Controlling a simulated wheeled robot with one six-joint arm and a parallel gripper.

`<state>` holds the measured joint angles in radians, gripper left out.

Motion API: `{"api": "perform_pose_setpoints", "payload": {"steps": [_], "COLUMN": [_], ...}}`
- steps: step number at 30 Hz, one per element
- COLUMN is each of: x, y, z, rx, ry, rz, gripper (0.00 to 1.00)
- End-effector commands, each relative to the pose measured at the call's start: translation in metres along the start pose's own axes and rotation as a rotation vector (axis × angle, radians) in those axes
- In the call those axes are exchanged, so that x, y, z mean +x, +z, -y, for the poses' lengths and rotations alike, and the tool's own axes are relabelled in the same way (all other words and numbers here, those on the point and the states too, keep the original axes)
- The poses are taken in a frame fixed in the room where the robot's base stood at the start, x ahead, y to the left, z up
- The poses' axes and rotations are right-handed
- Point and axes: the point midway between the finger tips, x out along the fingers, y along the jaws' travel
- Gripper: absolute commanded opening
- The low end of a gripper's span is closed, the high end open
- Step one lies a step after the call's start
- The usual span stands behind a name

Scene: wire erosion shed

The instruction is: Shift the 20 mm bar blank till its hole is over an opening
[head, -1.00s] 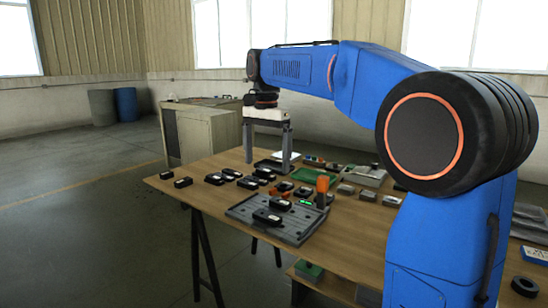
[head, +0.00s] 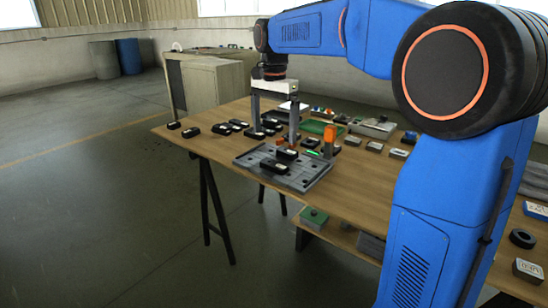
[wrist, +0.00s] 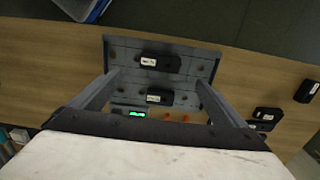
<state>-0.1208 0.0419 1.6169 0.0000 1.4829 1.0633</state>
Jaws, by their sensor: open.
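A grey plate with several round openings (head: 312,172) lies on the wooden table; it also shows in the wrist view (wrist: 197,60). Two black blocks with white labels lie on it, one nearer the table's front edge (head: 273,166), also in the wrist view (wrist: 165,63), and one farther back (head: 287,154), also in the wrist view (wrist: 162,97). The labels are too small to read, so I cannot tell which is the 20 mm blank; no hole in either block is clear. My gripper (head: 275,138) is open and empty above the plate's back edge; the fingers (wrist: 159,78) frame the plate in the wrist view.
Several other black blocks (head: 220,129) lie left of the plate. An orange post (head: 330,133) and a small green-lit display (head: 312,153) stand close behind the plate. A green tray (head: 316,127) and grey blocks lie farther back. Bare table (head: 360,185) is to the right.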

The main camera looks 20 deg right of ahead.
Motion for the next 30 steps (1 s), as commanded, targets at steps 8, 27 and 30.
{"api": "perform_pose_setpoints", "payload": {"steps": [8, 27, 30], "x": [0.045, 0.105, 0.105], "y": [0.0, 0.0, 0.0], "z": [-0.001, 0.0, 0.0], "rx": [0.0, 0.0, 0.0], "ry": [0.002, 0.001, 0.0], "rz": [0.001, 0.0, 0.0], "gripper": [0.95, 0.95, 0.95]}}
